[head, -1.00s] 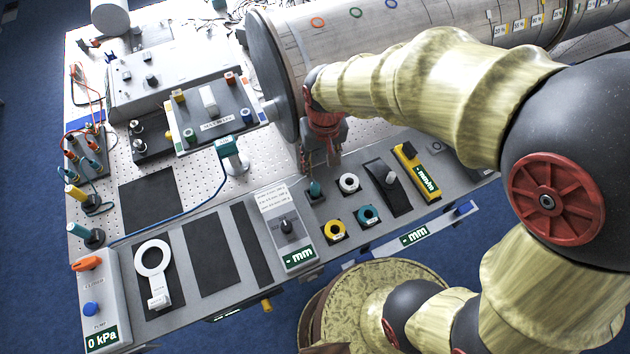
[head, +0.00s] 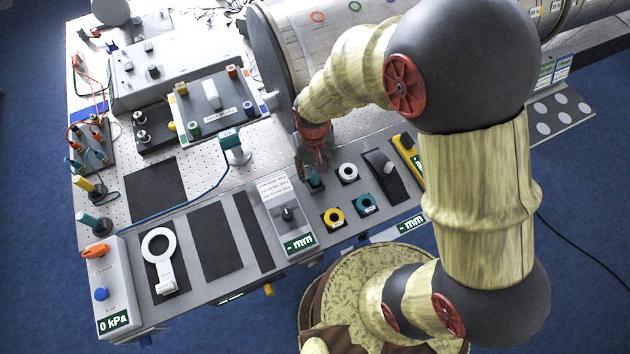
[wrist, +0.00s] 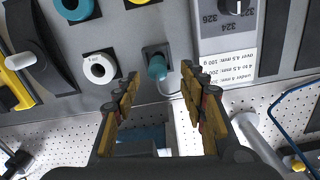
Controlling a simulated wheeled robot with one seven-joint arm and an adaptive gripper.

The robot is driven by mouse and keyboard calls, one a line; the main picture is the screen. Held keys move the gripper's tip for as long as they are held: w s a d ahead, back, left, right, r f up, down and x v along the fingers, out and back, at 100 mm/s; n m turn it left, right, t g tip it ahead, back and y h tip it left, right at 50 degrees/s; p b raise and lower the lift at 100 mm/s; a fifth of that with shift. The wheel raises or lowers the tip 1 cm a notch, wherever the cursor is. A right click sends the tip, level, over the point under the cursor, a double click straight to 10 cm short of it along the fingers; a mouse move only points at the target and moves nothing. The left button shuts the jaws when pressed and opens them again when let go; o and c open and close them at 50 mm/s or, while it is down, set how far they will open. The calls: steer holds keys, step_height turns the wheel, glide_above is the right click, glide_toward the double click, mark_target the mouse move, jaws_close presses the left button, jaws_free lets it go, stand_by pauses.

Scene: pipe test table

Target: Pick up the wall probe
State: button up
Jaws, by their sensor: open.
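The wall probe appears to be the small teal-topped piece (head: 315,180) standing in a square black holder on the grey front panel, left of a white ring. In the wrist view the probe (wrist: 157,68) shows as a teal cap with a pale cable, just beyond and between my fingertips. My gripper (head: 318,163) is directly behind and above it in the head view, pointing down. In the wrist view my gripper (wrist: 160,80) is open, with a finger on either side and nothing between the pads. The probe's lower part is hidden in its holder.
A grey gauge box (head: 288,216) marked mm stands close beside the probe. A white ring (head: 348,172), yellow ring (head: 333,217) and teal ring (head: 366,204) sit nearby. A large pipe (head: 325,40) lies behind my gripper. A teal-topped post (head: 235,146) with a blue cable stands left.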

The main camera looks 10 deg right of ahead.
mark_target(315, 174)
step_height(315, 174, down, 4)
steer(key=shift+d+f, duration=0.15)
steer(key=shift+f, duration=0.05)
steer(key=shift+c, duration=0.5)
jaws_close()
